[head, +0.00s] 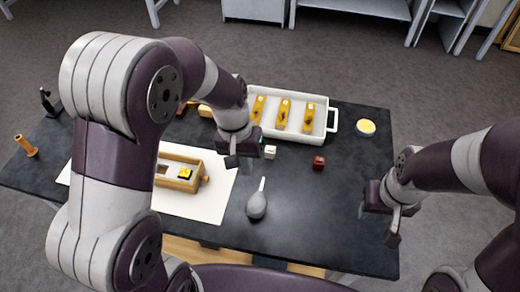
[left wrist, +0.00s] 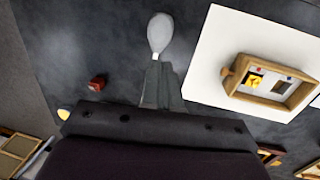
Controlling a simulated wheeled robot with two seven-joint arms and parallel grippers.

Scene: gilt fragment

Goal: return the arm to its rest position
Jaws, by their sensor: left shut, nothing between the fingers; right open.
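My left arm reaches over the black table (head: 345,215). Its gripper (head: 233,161) is shut and empty above the table, between the wooden frame and the white tray. In the left wrist view the shut fingers (left wrist: 158,90) point toward a grey bulb blower (left wrist: 160,32), apart from it as far as I can tell. My right gripper (head: 388,222) is open and empty at the table's right edge.
A wooden frame (head: 187,184) with a gilt piece lies on a white sheet (head: 215,208). A white tray (head: 330,103) holds three yellow pieces. A red block (head: 319,162), a white block (head: 270,152) and a yellow-topped round pot (head: 366,127) stand rightward.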

